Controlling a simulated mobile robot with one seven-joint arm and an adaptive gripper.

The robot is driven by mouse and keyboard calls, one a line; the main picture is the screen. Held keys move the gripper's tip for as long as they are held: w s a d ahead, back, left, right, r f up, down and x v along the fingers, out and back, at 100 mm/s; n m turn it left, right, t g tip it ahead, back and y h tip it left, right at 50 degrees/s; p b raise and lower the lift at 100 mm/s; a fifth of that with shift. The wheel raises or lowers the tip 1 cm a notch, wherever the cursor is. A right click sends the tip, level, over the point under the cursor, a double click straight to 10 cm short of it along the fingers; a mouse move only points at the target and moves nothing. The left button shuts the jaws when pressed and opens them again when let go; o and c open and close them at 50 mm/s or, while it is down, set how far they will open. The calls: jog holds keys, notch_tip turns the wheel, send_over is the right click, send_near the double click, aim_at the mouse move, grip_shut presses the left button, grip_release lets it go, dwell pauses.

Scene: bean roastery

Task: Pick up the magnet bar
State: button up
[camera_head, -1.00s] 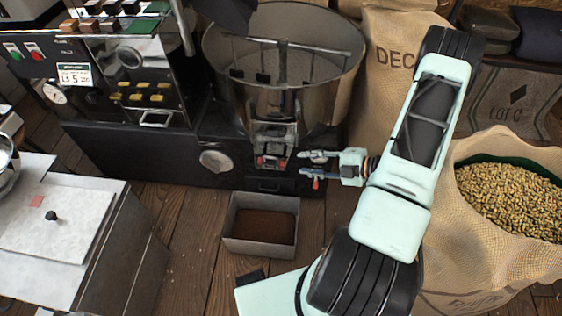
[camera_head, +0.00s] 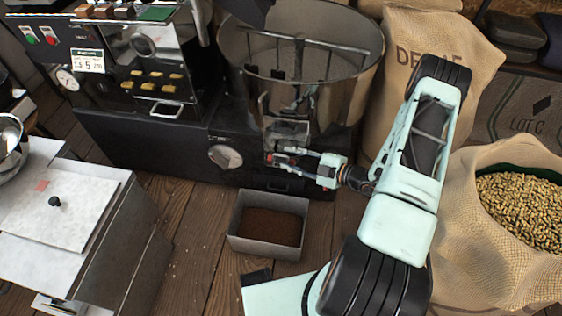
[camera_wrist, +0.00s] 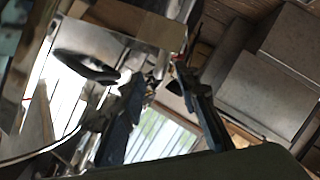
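A small dark piece with red parts, which seems to be the magnet bar (camera_head: 273,159), sits at the foot of the metal chute on the front of the round drum. It is tiny and partly covered by my fingertips, so its shape is unclear. My gripper (camera_head: 291,161) reaches in from the right with its fingertips at this piece. I cannot tell whether they touch it. In the wrist view my gripper (camera_wrist: 165,95) has its two dark fingers spread apart. Nothing is clearly held between them, and I cannot make out the bar there.
The steel drum (camera_head: 340,100) stands behind the chute. A grey bin (camera_head: 237,243) of brown grounds is on the floor below. An open sack (camera_head: 470,220) of beans is at right, with a tall sack (camera_head: 400,45) behind. A grey cabinet (camera_head: 130,235) is at left.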

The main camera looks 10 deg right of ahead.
jog(key=shift+x, duration=1)
jog(key=shift+c, duration=0.2)
grip_shut()
jog(key=shift+d, duration=0.1)
